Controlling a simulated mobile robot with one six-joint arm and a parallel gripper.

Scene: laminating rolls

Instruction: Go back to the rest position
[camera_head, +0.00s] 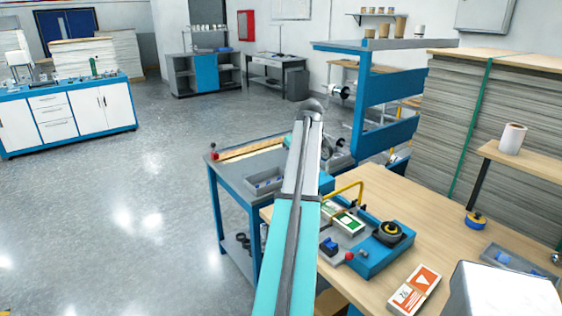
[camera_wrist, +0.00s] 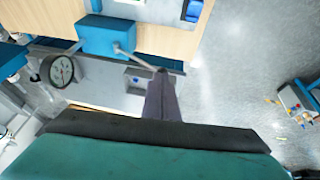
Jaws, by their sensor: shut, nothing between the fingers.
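My gripper (camera_wrist: 162,78) shows in the wrist view as a dark tapered shape pointing up the picture, its fingers together and empty. It is above a grey machine area with a round dial gauge (camera_wrist: 61,71) to its left, and I see no contact with anything. In the head view my teal and grey arm reaches from the bottom middle up to its joint near the blue frame, and the gripper cannot be made out there.
A wooden-topped bench (camera_head: 443,222) at right holds a blue fixture (camera_head: 372,262), an orange-white box (camera_head: 416,290) and a white roll (camera_head: 512,138) on a raised shelf. A blue cart (camera_head: 228,180) and blue rack (camera_head: 362,100) stand near the arm. The floor at left is clear.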

